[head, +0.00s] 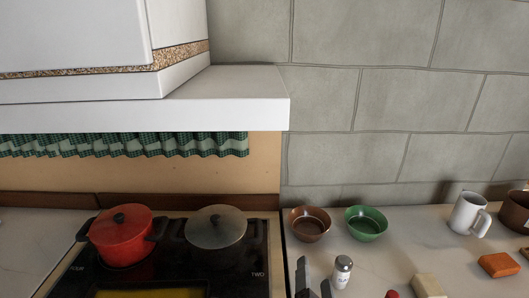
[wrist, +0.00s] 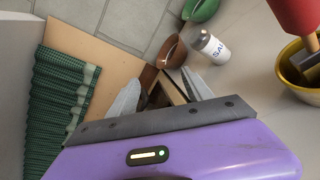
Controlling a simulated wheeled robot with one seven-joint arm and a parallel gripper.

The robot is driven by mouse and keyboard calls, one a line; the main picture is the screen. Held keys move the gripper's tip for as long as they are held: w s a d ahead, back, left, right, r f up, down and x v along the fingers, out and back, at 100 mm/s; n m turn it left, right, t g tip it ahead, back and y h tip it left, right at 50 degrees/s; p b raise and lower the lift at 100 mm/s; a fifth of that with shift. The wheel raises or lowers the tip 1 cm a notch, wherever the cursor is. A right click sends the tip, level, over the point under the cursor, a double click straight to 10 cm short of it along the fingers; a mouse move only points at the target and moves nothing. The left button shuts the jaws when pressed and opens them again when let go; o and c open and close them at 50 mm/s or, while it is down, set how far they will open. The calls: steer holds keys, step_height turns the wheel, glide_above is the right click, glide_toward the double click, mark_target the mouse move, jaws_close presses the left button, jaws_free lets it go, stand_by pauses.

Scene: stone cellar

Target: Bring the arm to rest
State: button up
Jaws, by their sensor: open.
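My gripper (wrist: 162,92) shows in the wrist view with its two grey fingers spread apart and no object held between them. Its fingertips (head: 314,282) also show at the bottom edge of the head view, just left of the salt shaker (head: 342,271). The brown bowl (head: 310,224) stands beyond the fingertips, apart from them. In the wrist view the brown bowl (wrist: 172,52) and the salt shaker (wrist: 212,47) lie ahead of the fingers. The rest of my arm is out of the head view.
A red pot (head: 121,237) and a lidded pan (head: 216,228) stand on the black stove at left. A white hood (head: 230,100) overhangs it. A green bowl (head: 366,223), white mug (head: 468,214) and several small items share the right counter. A yellow bowl (wrist: 300,78) is at right.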

steer(key=s+d+f+m, duration=0.1)
steer(key=s+d+m, duration=0.2)
steer(key=s+m, duration=0.5)
steer(key=s+d+f+m+y, duration=0.1)
steer(key=s+d+f+m, duration=0.1)
steer(key=s+m, duration=0.7)
steer(key=s+d+f+m, duration=0.1)
steer(key=s+d+m, duration=0.3)
steer(key=s, duration=1.4)
steer(key=m, duration=0.4)
steer(key=shift+d+f+y, duration=0.2)
steer(key=shift+f+y, duration=0.15)
steer(key=shift+y, duration=0.05)
steer(key=shift+s, duration=0.1)
